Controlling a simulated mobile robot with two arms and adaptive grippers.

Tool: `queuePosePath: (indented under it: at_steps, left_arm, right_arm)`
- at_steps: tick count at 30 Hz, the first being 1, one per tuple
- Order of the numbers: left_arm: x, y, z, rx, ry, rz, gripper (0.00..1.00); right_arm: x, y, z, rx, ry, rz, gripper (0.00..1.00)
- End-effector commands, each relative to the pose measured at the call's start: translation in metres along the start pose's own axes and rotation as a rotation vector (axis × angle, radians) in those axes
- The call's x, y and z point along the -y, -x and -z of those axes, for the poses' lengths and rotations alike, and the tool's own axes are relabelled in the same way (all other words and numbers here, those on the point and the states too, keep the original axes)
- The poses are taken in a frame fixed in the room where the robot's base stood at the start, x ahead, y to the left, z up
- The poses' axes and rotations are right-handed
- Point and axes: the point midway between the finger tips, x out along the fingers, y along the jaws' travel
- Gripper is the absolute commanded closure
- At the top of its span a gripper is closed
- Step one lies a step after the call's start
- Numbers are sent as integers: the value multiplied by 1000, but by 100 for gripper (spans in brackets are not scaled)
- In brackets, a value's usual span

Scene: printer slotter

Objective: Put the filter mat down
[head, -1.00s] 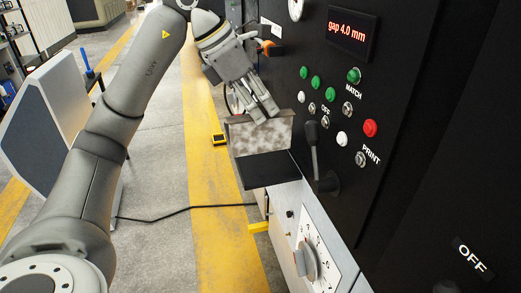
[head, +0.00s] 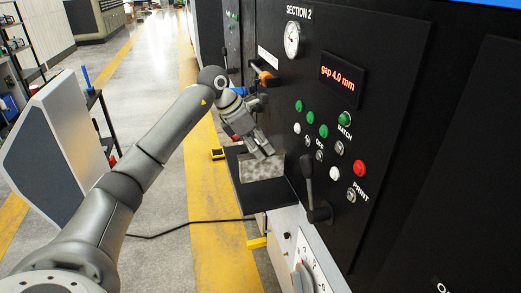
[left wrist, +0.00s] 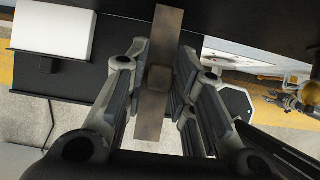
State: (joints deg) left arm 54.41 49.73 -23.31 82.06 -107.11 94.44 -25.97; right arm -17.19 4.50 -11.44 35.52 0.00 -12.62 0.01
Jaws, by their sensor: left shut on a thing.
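The filter mat (head: 262,167) is a mottled grey-beige panel in the head view. It is over the black shelf (head: 286,196) on the front of the machine, within the shelf's outline. I cannot tell whether it touches the shelf. My left gripper (head: 263,152) is shut on the mat's upper edge. In the left wrist view the mat (left wrist: 153,122) shows as a narrow brown strip with a small block, between the fingers of my left gripper (left wrist: 158,85).
A black lever (head: 308,185) stands just right of the shelf. Buttons and a "gap 4.0 mm" display (head: 344,79) are on the machine face. A yellow handle (head: 256,243) sticks out below the shelf. A black cable (head: 180,228) crosses the floor. The aisle on the left is open.

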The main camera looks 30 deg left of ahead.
Motion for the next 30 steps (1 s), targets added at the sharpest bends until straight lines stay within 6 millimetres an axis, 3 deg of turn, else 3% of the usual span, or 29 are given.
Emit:
queuePosePath:
  at_steps: [7, 30]
  left_arm:
    - [1, -17, 10, 0, -1, 0, 100]
    - [1, -30, 17, 1, -1, -1, 100]
  right_arm:
    - [0, 15, 1, 0, 0, 0, 60]
    - [0, 6, 0, 0, 1, 0, 60]
